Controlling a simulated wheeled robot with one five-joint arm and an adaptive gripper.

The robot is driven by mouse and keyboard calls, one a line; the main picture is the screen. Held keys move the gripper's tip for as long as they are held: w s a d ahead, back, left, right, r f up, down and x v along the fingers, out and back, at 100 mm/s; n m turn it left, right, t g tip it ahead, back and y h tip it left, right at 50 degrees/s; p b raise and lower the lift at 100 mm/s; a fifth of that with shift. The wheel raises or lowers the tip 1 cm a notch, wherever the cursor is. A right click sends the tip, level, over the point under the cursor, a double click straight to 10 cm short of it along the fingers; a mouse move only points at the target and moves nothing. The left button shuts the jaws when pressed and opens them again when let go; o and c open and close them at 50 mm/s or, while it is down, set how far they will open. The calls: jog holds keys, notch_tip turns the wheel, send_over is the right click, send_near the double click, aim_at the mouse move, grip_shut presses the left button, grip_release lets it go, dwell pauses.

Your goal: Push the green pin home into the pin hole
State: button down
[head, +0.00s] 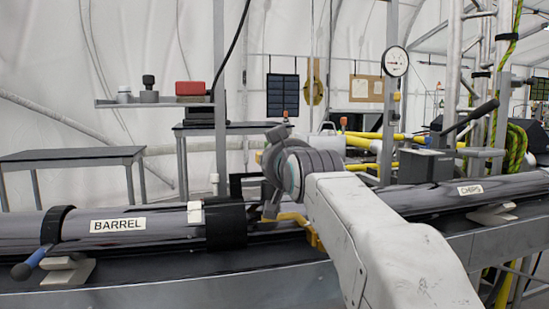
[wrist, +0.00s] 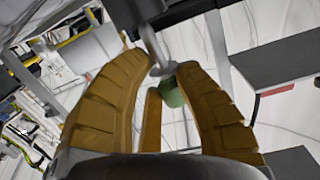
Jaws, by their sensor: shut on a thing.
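My gripper (wrist: 160,74) has its tan fingers closed around the green pin (wrist: 173,97) in the wrist view. Only a small green part of the pin shows between the fingers. A grey metal rod with a round flange (wrist: 163,70) runs from the fingertips up to a dark part at the top of that view. In the head view, my gripper (head: 287,219) is beside the black collar (head: 226,224) at the right end of the pipe marked BARREL (head: 120,225). The pin is hidden there, and I cannot make out the pin hole or how deep the pin sits.
The pipe marked CHOPS (head: 470,190) lies to the right, behind my arm. A blue-handled lever (head: 30,264) is at the left end of the barrel. A dark table (head: 70,155) and a shelf with a red box (head: 190,88) stand behind.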

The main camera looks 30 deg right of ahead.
jog(key=shift+f+b, duration=0.85)
jog(key=shift+f, duration=0.1)
jog(key=c, duration=1.4)
grip_release()
jog(key=o, duration=0.4)
jog(key=shift+f, duration=0.3)
jog(key=shift+o, duration=0.2)
jog(key=r+v, duration=0.1)
jog(key=v, duration=1.1)
jog(key=shift+s, duration=0.1)
